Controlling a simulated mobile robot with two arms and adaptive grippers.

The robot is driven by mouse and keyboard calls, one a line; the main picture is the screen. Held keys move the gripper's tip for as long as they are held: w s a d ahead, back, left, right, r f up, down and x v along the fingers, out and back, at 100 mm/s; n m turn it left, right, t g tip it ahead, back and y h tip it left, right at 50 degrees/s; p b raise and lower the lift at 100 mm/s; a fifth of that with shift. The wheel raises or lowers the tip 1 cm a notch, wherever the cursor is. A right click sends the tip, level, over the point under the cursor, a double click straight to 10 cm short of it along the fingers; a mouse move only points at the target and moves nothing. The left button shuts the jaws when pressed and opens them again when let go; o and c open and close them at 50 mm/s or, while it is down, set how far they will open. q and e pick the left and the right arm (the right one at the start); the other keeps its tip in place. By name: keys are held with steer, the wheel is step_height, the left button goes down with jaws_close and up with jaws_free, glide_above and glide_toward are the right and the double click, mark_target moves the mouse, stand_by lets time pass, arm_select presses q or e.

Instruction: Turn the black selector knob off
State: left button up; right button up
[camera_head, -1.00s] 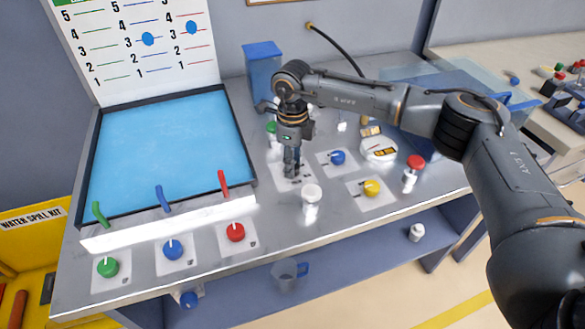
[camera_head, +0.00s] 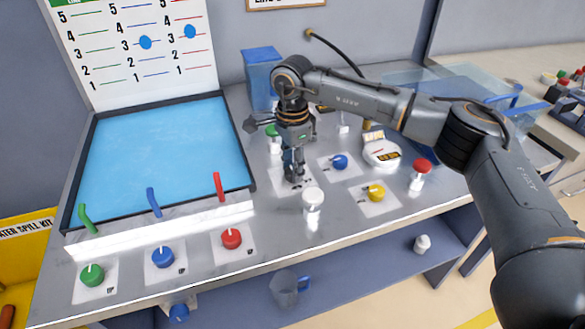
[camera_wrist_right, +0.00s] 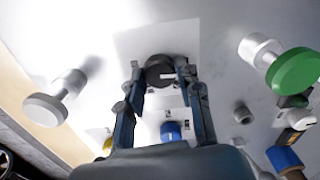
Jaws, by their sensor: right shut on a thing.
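The black selector knob (camera_wrist_right: 159,71) sits on a white plate in the right wrist view, with a white pointer mark on its face. My right gripper (camera_wrist_right: 160,75) has its two fingers on either side of the knob and is shut on it. In the head view my right gripper (camera_head: 293,175) points straight down at the white plate (camera_head: 278,183), and its fingers hide most of the knob there. My left gripper is not in view.
A blue knob (camera_head: 340,161) and a yellow knob (camera_head: 376,191) are close by on white plates. A white-capped post (camera_head: 313,199) stands in front, a red-capped one (camera_head: 420,172) to the right, and a green-capped one (camera_head: 271,131) behind. A blue basin (camera_head: 160,150) lies left.

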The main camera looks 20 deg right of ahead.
steer(key=shift+n, duration=0.4)
steer(key=o, duration=1.2)
steer(key=shift+c, duration=0.2)
step_height(320, 180, up, 12)
